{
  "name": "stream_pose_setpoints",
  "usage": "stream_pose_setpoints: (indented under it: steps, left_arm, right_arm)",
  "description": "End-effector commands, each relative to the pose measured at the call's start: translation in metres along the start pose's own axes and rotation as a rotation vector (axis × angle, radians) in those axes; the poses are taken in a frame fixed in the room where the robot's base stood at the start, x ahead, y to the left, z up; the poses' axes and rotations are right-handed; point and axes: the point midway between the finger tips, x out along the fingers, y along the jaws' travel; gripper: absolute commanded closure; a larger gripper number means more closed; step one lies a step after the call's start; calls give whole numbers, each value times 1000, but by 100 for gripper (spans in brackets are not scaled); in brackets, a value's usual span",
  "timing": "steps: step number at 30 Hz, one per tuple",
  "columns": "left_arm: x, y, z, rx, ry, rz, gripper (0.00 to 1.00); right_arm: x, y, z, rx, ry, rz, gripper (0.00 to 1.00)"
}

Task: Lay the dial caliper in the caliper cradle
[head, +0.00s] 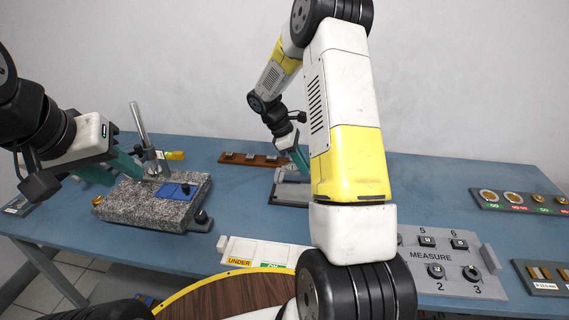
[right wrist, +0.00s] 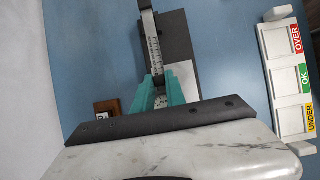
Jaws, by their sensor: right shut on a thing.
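The dial caliper (right wrist: 152,48) shows in the right wrist view as a long metal beam with a printed scale, running away from my fingers. My right gripper (right wrist: 163,92) is shut on its beam. Beneath and beside it is a dark and pale grey stand (right wrist: 179,40), which looks like the caliper cradle; I cannot tell whether the caliper touches it. In the head view my right gripper (head: 301,158) is over the grey cradle (head: 291,194), partly hidden by my arm. The caliper's dial is not clear. My left gripper (head: 118,170) is open and empty beside the granite plate.
The granite plate (head: 140,205) with a metal post stands at left. A white sorting tray (head: 265,252) lies in front of the cradle. A wooden rack (head: 250,159) is behind. A numbered MEASURE panel (head: 448,262) and gauge trays (head: 520,201) are at right.

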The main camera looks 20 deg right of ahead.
Motion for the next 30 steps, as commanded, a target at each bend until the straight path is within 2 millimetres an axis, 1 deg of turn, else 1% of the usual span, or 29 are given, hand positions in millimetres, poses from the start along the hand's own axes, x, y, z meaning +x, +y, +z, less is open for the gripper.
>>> stream_pose_setpoints:
  steps: [1,4,14,17,30]
  left_arm:
    - [0,0,0,0,0,0,64]
    - [0,0,0,0,0,0,64]
    - [0,0,0,0,0,0,64]
    - [0,0,0,0,0,0,64]
    - [0,0,0,0,0,0,64]
  right_arm:
    - [1,4,0,4,0,-8,100]
    - [1,7,1,4,-1,-16,100]
    - [1,7,1,3,0,-15,100]
    - [3,6,0,2,0,-16,100]
    - [32,6,-15,1,-2,-17,100]
